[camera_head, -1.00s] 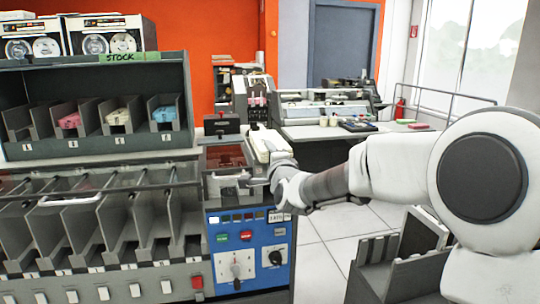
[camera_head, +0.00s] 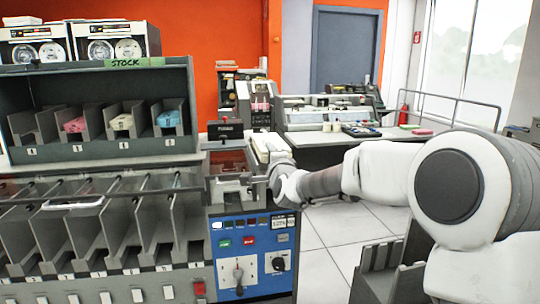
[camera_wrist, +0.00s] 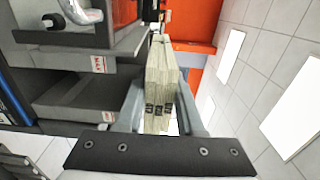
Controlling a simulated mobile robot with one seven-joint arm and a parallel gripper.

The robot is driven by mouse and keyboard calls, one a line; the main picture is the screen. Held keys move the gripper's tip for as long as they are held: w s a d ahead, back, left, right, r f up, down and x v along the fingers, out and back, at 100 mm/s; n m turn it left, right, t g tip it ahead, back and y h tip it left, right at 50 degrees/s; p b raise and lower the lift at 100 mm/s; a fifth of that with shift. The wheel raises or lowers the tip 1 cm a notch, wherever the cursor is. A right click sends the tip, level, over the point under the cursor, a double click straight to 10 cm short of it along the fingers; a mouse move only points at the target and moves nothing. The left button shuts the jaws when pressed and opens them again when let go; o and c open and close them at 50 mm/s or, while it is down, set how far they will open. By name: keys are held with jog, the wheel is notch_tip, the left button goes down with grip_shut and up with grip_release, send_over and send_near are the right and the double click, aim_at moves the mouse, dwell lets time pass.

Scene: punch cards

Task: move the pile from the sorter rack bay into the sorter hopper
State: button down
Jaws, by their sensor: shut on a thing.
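My gripper (camera_wrist: 158,115) is shut on a cream pile of punch cards (camera_wrist: 159,80), with one grey finger on each side of it. The pile has dark printed marks near the jaws. In the head view my gripper (camera_head: 254,184) is at the sorter hopper (camera_head: 226,162), above the blue control panel. The held pile cannot be made out there. I cannot tell whether the pile touches the hopper. The sorter rack bays (camera_head: 117,226) slope in a row at the left, and those in view look empty.
A stock rack (camera_head: 95,83) behind the bays holds pink (camera_head: 75,125), cream (camera_head: 122,121) and blue (camera_head: 167,117) piles. A desk (camera_head: 330,138) with machines stands behind. A dark slotted bin (camera_head: 385,270) is at the lower right.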

jog(key=shift+r, duration=0.15)
jog(key=shift+x, duration=1.4)
jog(key=shift+f+b, duration=1)
jog(key=shift+f, duration=0.1)
jog(key=shift+f, duration=0.1)
jog(key=shift+f+b, duration=0.55)
jog(key=shift+b, duration=0.25)
jog(key=shift+f+b, duration=0.65)
jog(key=shift+b, duration=0.15)
jog(key=shift+f, duration=0.1)
